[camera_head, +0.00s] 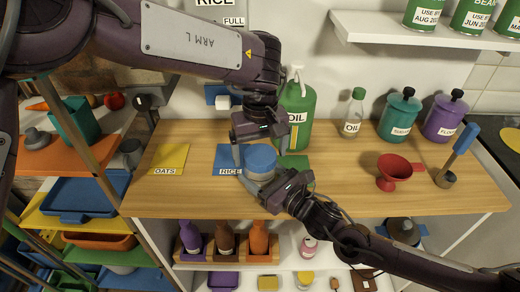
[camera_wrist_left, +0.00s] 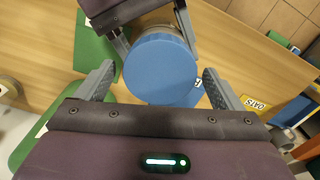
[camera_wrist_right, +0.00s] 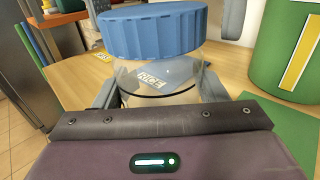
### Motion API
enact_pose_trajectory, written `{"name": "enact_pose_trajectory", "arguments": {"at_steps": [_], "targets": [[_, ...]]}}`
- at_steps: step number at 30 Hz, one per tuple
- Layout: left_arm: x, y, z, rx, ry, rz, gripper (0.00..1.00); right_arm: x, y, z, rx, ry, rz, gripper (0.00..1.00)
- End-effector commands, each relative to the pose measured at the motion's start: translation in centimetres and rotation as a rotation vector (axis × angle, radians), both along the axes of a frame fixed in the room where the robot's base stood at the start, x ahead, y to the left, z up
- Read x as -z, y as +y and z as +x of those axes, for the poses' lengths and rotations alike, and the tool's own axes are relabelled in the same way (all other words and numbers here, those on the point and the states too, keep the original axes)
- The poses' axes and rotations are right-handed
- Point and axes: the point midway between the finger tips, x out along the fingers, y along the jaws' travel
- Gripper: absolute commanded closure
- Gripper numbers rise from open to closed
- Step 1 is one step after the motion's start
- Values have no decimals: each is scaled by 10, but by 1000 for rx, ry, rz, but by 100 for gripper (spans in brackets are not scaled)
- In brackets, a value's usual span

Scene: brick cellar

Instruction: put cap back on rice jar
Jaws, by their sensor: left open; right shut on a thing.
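The clear rice jar (camera_wrist_right: 165,82) stands upright above the table, with my right gripper (camera_wrist_right: 158,88) shut around its body. A ribbed blue cap (camera_wrist_right: 152,32) sits on the jar's mouth and looks level. In the head view the cap (camera_head: 260,157) hides most of the jar. My left gripper (camera_head: 261,150) comes from above and is open, its fingers on either side of the cap. The left wrist view shows the cap (camera_wrist_left: 160,68) between these spread fingers, with gaps visible. The blue rice mat (camera_head: 226,160) is partly hidden behind the jar.
A green oil bottle (camera_head: 296,105) stands close behind the grippers. A yellow oats mat (camera_head: 170,158) lies left. Table (camera_head: 340,190) is clear at front right.

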Motion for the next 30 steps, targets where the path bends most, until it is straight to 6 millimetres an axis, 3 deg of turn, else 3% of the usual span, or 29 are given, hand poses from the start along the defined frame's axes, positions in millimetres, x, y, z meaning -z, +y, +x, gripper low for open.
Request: {"name": "enact_pose_trajectory", "arguments": {"at_steps": [13,24,30], "targets": [[-44,0,0,0,-1,0,11,0,0,0,0,0,0,98],[-45,-1,0,-21,1,0,15,0,0,0,0,0,0,98],[-44,-4,-3,-268,9,-5,15,0,0,0,0,0,0,98]]}}
